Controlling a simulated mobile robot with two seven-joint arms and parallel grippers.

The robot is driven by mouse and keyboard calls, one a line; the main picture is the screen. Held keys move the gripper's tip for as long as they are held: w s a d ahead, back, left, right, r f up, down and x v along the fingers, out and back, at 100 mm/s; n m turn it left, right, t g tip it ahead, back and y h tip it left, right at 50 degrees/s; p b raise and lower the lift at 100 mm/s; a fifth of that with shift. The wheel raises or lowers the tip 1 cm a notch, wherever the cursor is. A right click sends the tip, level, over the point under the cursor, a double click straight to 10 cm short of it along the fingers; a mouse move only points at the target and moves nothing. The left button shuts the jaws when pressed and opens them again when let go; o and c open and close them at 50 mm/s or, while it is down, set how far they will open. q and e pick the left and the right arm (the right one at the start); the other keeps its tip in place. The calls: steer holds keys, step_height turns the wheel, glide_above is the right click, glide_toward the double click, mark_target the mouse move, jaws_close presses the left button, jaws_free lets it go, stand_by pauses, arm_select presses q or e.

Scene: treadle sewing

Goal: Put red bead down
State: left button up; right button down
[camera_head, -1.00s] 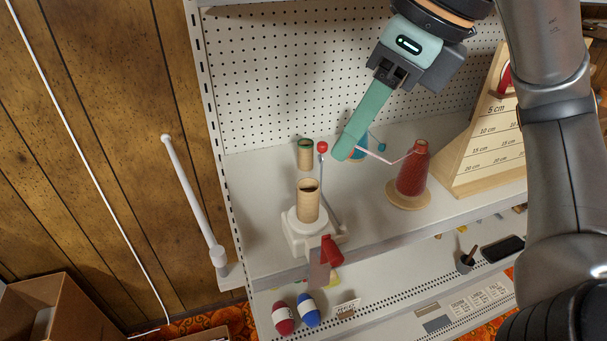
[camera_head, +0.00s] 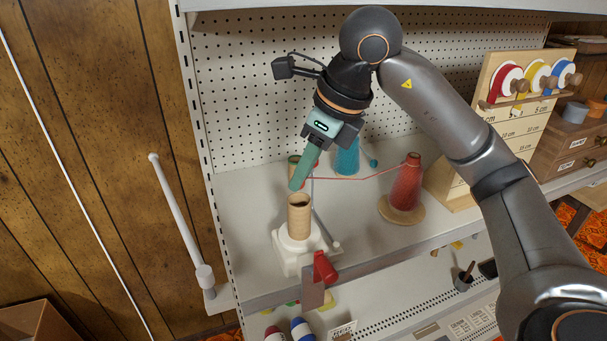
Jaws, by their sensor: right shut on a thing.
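My right gripper (camera_head: 298,183) is shut, its green fingers pointing down just above and behind the open top of a tan cardboard tube (camera_head: 299,218). The tube stands upright on a white winder base (camera_head: 296,250). A red thread (camera_head: 350,178) runs from a red cone of thread (camera_head: 406,186) to the fingertips. The red bead at the thread's end is hidden in the fingers, apart from perhaps a trace of red. The winder's thin grey rod (camera_head: 324,220) leans up toward the fingers; its top is hidden. My left gripper is not in view.
A blue cone of thread (camera_head: 347,160) with a blue bead (camera_head: 373,163) stands behind. Another tube (camera_head: 293,165) is partly covered by my gripper. A red piece (camera_head: 324,267) hangs at the shelf's front edge. A wooden spool board (camera_head: 500,110) stands right. Bare shelf lies left of the winder.

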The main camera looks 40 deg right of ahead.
steer(key=shift+f, duration=0.25)
steer(key=shift+f+b, duration=0.45)
steer(key=shift+f, duration=0.05)
steer(key=c, duration=0.8)
jaws_free()
steer(key=shift+r, duration=0.3)
steer(key=p+v, duration=0.2)
steer(key=v, duration=0.6)
steer(key=shift+a+r, duration=0.1)
